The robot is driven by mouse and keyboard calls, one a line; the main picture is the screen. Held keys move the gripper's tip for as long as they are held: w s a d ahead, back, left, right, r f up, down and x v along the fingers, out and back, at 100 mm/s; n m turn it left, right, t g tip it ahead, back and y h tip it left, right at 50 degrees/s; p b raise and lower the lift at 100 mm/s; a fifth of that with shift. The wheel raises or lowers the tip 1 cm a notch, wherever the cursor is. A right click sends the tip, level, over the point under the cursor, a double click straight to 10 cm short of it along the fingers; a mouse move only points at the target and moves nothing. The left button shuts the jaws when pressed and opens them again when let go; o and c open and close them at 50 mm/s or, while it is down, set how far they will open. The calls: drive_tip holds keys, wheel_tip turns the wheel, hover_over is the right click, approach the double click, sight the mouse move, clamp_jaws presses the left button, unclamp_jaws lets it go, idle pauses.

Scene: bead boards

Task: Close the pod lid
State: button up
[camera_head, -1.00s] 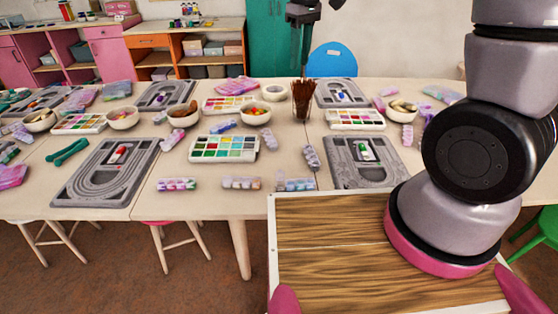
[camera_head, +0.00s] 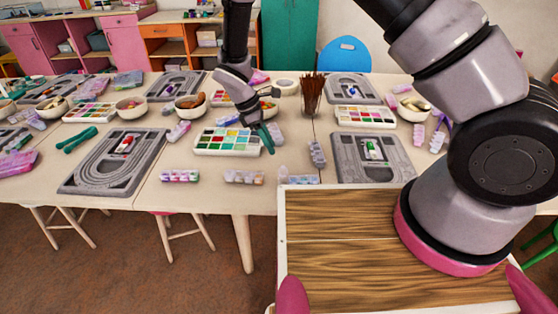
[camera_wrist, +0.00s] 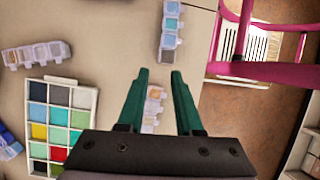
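My gripper (camera_head: 265,135) hangs over the middle of the table, just right of a bead palette. Its two green fingers are apart with nothing held, as the wrist view (camera_wrist: 158,78) shows. A multicoloured pod strip (camera_head: 298,180) lies by the table's front edge, behind my wooden top; a translucent flap seems to stand up at its left end. A bluish strip (camera_wrist: 170,30) lies ahead of the fingertips in the wrist view. Another strip (camera_wrist: 153,105) shows below, between the fingers. Which pod has the open lid is too small to be sure.
Further pod strips (camera_head: 245,178) lie along the front edge. The bead palette (camera_head: 210,152), grey bead boards (camera_head: 345,165) and a jar of brown sticks (camera_head: 311,98) stand around.

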sight(284, 171)
drive_tip(key=x, duration=0.7)
drive_tip(key=shift+d+f, duration=0.1)
drive_tip(key=shift+f, duration=0.1)
clamp_jaws()
idle(1.1)
